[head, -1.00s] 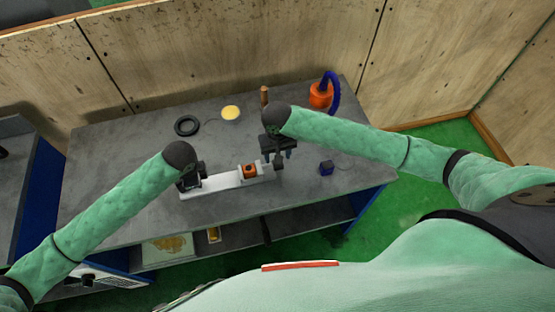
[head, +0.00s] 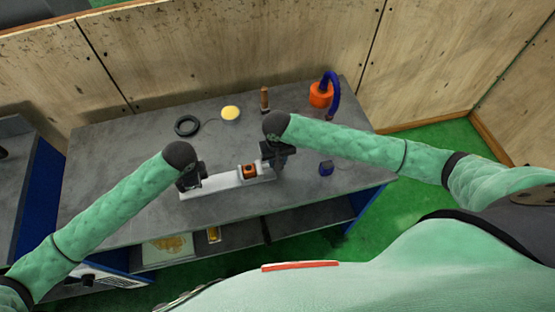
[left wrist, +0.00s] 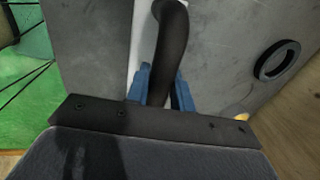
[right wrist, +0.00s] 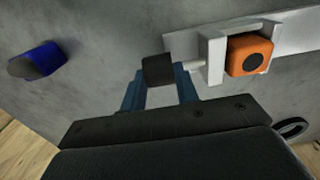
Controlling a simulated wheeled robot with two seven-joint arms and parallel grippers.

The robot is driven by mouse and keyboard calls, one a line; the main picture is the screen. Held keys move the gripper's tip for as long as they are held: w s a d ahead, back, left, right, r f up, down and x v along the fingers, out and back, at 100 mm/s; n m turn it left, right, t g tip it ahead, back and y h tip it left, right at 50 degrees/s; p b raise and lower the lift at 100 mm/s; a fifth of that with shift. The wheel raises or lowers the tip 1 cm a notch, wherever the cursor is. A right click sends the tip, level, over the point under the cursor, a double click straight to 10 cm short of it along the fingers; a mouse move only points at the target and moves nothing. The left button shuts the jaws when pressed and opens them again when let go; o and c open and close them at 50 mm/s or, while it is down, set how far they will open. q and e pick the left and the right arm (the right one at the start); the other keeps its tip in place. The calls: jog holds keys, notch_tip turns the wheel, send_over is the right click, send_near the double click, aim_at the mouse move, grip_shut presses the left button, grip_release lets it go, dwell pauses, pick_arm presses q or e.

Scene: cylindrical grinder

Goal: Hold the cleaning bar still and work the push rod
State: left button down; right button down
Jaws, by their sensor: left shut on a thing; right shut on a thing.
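The cleaning bar (head: 220,180) is a long white bar lying on the grey table, with an orange block with a black round face (right wrist: 250,55) near its right end. My left gripper (left wrist: 160,85) is shut on the bar's black curved handle (left wrist: 170,40) at the left end. The push rod (right wrist: 192,65) sticks out of the bar's right end and carries a black knob (right wrist: 158,69). My right gripper (right wrist: 160,85) is shut on that knob, one blue finger on each side. In the head view my wrists partly hide both ends.
A black ring (head: 187,125), a yellow round piece (head: 230,113), a wooden-handled tool (head: 264,98) and an orange container with a blue hose (head: 320,95) stand at the back. A small blue object (head: 326,168) lies to the right. The table front is clear.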

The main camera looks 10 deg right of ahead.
jog(key=shift+a, duration=1.2)
jog(key=c, duration=1)
grip_release()
jog(key=shift+c, duration=0.2)
